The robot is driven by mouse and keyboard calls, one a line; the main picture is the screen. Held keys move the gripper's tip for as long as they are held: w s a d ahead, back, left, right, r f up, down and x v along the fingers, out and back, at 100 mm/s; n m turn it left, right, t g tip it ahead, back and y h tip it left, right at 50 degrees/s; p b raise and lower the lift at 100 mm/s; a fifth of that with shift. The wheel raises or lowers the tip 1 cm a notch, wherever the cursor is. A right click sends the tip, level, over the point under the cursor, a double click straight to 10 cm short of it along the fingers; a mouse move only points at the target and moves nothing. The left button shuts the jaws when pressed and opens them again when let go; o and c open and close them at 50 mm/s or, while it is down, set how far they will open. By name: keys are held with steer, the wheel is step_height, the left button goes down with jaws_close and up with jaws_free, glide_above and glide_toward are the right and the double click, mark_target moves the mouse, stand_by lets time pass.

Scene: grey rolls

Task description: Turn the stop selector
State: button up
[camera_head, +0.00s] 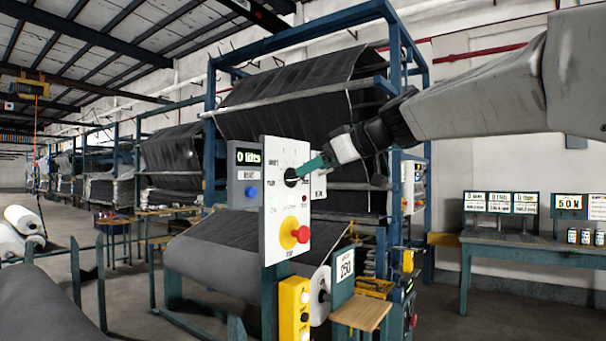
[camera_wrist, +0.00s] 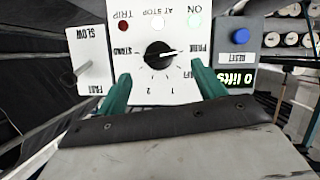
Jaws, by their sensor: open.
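The stop selector (camera_wrist: 156,55) is a round black knob with a white pointer line on a white panel (camera_wrist: 178,88). The wrist view shows the panel upside down. The pointer aims to the right in that view, toward a label that seems to read PRIME. Numbers and other labels, including STAND, ring the knob. My gripper (camera_wrist: 161,72) is open, with one teal finger on each side of the knob's near edge and gaps between. In the head view, my gripper (camera_head: 303,170) is at the knob (camera_head: 290,177), partly covering that part of the panel.
A yellow plate with a red stop button (camera_head: 297,234) sits lower on the panel. A grey box with a blue reset button (camera_head: 251,191) and a display reading 0 lifts adjoins it. A FAST/SLOW switch (camera_wrist: 82,70) is beside it in the wrist view. Fabric rolls surround the frame.

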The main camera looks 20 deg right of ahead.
mark_target(294, 178)
steer(key=shift+x, duration=2.3)
steer(key=c, duration=1)
